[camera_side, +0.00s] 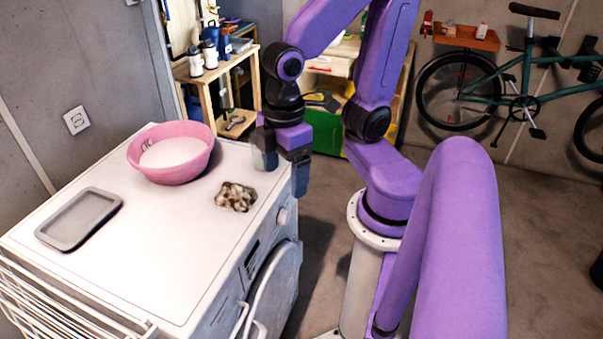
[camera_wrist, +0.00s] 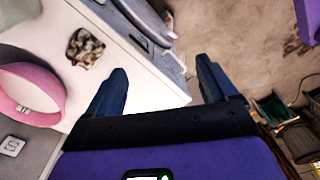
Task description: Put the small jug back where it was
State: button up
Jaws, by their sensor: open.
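My gripper (camera_side: 281,162) is open and empty, above the far right corner of the washing machine top (camera_side: 150,260). In the wrist view its two fingers (camera_wrist: 161,72) are apart, with the machine's edge and the floor below. I cannot make out a jug for certain in either view. A small brown and white mottled object (camera_side: 235,197) lies on the machine top near the front edge, left of and below my gripper in the side view. It also shows in the wrist view (camera_wrist: 84,47); its shape is unclear.
A pink basin (camera_side: 184,179) with white contents stands at the back of the machine top. A shallow grey tray (camera_side: 76,222) lies at the left. A white wire rack (camera_side: 45,308) is at the near left. The machine top's middle is clear. Shelves with bottles (camera_side: 196,62) stand behind.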

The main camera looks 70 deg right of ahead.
jog(key=s+n, duration=0.1)
jog(key=s, duration=0.2)
jog(key=shift+s, duration=0.2)
